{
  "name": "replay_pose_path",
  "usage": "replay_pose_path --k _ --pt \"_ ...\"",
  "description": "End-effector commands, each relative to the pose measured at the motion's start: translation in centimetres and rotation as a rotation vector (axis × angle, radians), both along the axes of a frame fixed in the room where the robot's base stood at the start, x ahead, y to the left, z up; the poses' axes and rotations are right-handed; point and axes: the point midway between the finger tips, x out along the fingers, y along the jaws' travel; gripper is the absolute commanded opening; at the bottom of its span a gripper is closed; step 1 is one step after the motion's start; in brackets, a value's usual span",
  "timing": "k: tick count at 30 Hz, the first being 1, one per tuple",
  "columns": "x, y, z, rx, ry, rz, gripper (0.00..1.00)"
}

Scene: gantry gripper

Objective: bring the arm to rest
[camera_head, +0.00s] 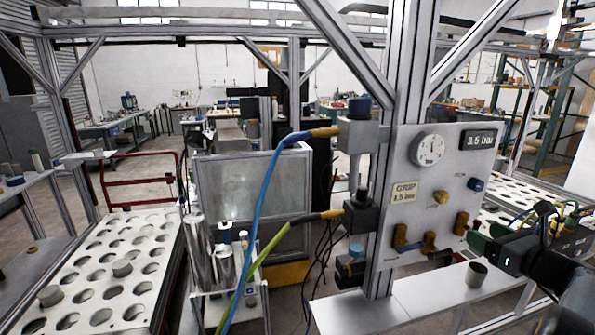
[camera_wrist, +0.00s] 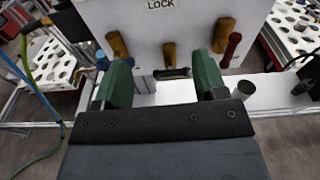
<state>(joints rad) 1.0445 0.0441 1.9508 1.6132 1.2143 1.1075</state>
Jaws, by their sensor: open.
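My gripper (camera_head: 482,247) is at the right in the head view, in front of the lower right part of a grey control panel (camera_head: 408,210). In the wrist view its two green fingers (camera_wrist: 163,78) stand wide apart with nothing between them. The panel fills the top middle of the wrist view (camera_wrist: 185,22), beyond the fingertips. Brass-coloured handles (camera_wrist: 169,54) on its lower part show past and between the fingers. I cannot tell how close the fingertips are to the panel.
A small grey cup (camera_head: 476,275) stands on the white shelf (camera_head: 385,312) below the panel. The panel carries a round gauge (camera_head: 428,150) and a "3.6 bar" display (camera_head: 479,140). A metal post (camera_head: 405,100) rises beside it. A perforated white tray (camera_head: 110,265) is at left; blue and green hoses hang mid-view.

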Motion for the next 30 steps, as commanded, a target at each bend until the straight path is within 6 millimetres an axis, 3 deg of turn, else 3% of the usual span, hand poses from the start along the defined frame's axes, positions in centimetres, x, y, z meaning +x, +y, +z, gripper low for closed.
replay_pose_path --k 1,2,6,12,15,18,24,30 --pt "-0.6 0.6 -3.0 -0.140 0.090 0.041 0.65" --pt "-1.2 1.3 -4.5 -0.244 0.143 0.079 0.65" --pt "-3.2 7.7 -10.5 -0.772 0.337 0.446 0.65" --pt "-7.8 16.9 -15.6 -1.539 0.338 1.192 0.65" --pt "-9.8 20.1 -16.5 -1.874 0.229 1.533 0.65" --pt "-11.0 22.6 -16.5 -2.098 0.116 1.736 0.65" --pt "-11.8 26.9 -15.7 -2.291 -0.077 1.841 0.65" --pt "-11.7 28.8 -15.0 -2.342 -0.170 1.845 0.65"
